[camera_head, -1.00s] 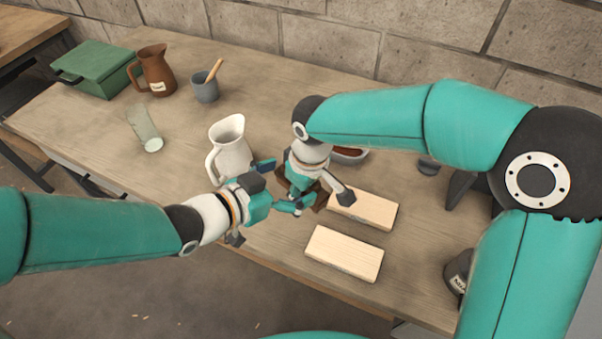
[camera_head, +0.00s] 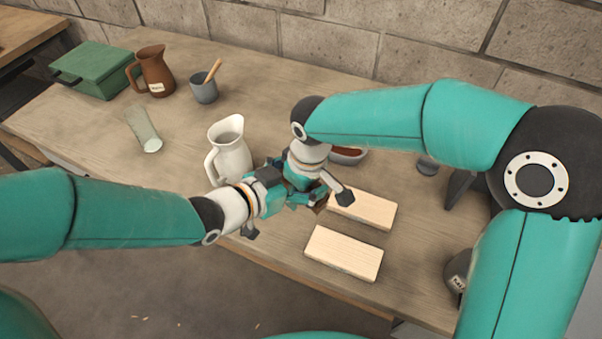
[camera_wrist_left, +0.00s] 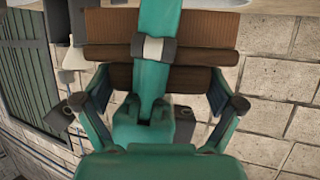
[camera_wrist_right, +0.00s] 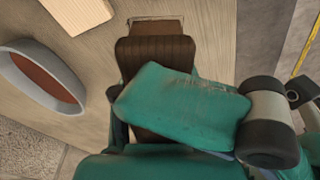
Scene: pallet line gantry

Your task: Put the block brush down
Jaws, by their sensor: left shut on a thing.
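The block brush (camera_wrist_right: 155,60) is a brown block with a ribbed side, held up at the middle of the table where my two grippers meet. In the left wrist view its long brown body (camera_wrist_left: 205,28) lies across the top, in front of my left gripper (camera_wrist_left: 155,100). My left gripper is shut on the brush. My right gripper (camera_head: 308,188) comes down from above at the same spot, against or around the brush. A teal finger part crosses in front of the brush in the right wrist view. The grippers hide much of the brush, and the right fingertips are hidden.
Two pale wooden blocks (camera_head: 344,253) (camera_head: 362,209) lie just right of the grippers. A white pitcher (camera_head: 229,150) stands close on the left. A bowl with red-brown contents (camera_head: 348,155) is behind.

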